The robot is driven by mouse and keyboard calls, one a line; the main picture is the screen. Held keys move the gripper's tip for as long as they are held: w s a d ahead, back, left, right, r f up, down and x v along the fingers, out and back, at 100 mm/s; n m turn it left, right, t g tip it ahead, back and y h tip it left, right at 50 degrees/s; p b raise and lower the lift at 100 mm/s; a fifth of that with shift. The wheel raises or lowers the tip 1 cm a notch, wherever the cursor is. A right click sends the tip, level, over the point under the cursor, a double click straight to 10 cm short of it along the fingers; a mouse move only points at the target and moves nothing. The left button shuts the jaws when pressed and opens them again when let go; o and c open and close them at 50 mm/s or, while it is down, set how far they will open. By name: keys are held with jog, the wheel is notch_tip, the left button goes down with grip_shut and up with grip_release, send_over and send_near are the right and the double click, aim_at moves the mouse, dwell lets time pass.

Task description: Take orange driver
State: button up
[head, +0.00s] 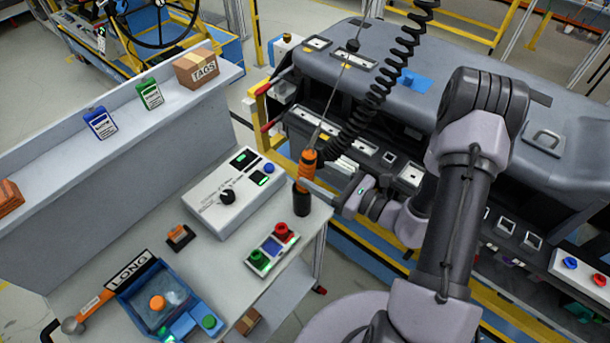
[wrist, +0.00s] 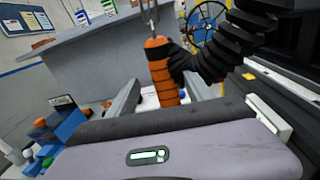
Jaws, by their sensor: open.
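The orange driver (head: 307,168) hangs upright from a thin cable with a black coiled hose beside it, over the right end of the grey workbench. Its lower end is dark. In the wrist view the ribbed orange driver (wrist: 160,72) stands between the two grey fingers of my gripper (wrist: 166,90). The fingers are open, one on each side, with a visible gap on the right. In the head view my gripper (head: 312,186) reaches in from the right at the driver's lower part. Whether a finger touches the driver cannot be told.
A white control box (head: 232,192) and a button panel (head: 271,248) stand on the bench near the driver. A blue tray (head: 160,300) lies at the front left. The large grey dashboard (head: 420,80) is behind my arm. The black coiled hose (wrist: 235,45) hangs close above my gripper.

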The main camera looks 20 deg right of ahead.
jog(key=x, duration=0.7)
jog(key=shift+w, duration=0.3)
jog(key=shift+d, duration=0.2)
grip_shut()
dwell(0.7)
